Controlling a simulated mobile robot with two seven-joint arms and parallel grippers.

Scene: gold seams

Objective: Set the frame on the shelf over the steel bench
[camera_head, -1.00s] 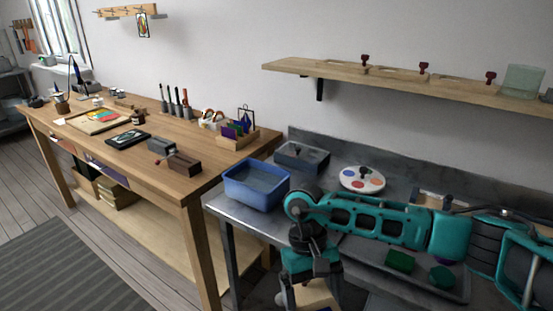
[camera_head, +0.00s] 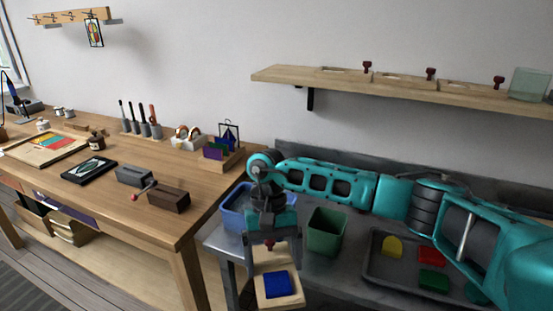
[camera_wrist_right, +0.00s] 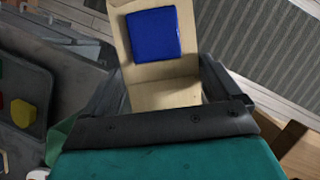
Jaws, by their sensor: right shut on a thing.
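The frame (camera_head: 292,300) is a pale wooden board with a blue square in it and a dark red knob at its upper end. My right gripper (camera_head: 270,240) is shut on it, in front of the steel bench's front edge. The right wrist view also shows the frame (camera_wrist_right: 187,70) between the fingers, blue square facing the camera. The shelf (camera_head: 290,77) is pale wood on the wall above the steel bench (camera_head: 320,275). Flat pale pieces with dark red knobs (camera_head: 431,73) are along it. My left gripper is out of view.
A green bin (camera_head: 326,232) and a blue bin (camera_head: 232,215) stand on the bench beside my right arm. A grey tray (camera_head: 376,272) holds yellow, red and green pieces. A glass container (camera_head: 527,84) stands at the shelf's right. A wooden worktable (camera_head: 130,205) is at left.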

